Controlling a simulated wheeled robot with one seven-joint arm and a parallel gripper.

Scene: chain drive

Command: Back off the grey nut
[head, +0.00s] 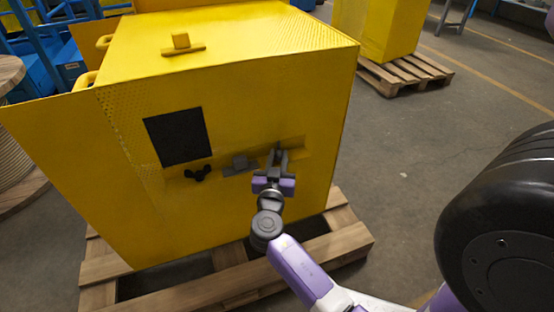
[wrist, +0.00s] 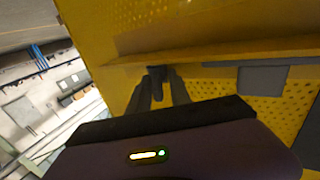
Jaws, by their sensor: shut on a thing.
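My gripper (head: 277,158) is at the right part of the recess in the yellow housing's front face. In the wrist view its two dark fingers (wrist: 160,92) reach up to the recess and are shut on a small dark grey piece (wrist: 158,71), which looks to be the grey nut. The fingers hide most of it, and its thread cannot be seen. A grey block on a flat plate (head: 240,164) sits just left of my gripper in the head view. The grey plate also shows at the right of the wrist view (wrist: 262,80).
The yellow housing (head: 232,75) stands on a wooden pallet (head: 345,243). Left of the grey block are a black three-lobed knob (head: 197,174) and a black square panel (head: 180,137). A yellow ledge overhangs the fingers in the wrist view (wrist: 215,45).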

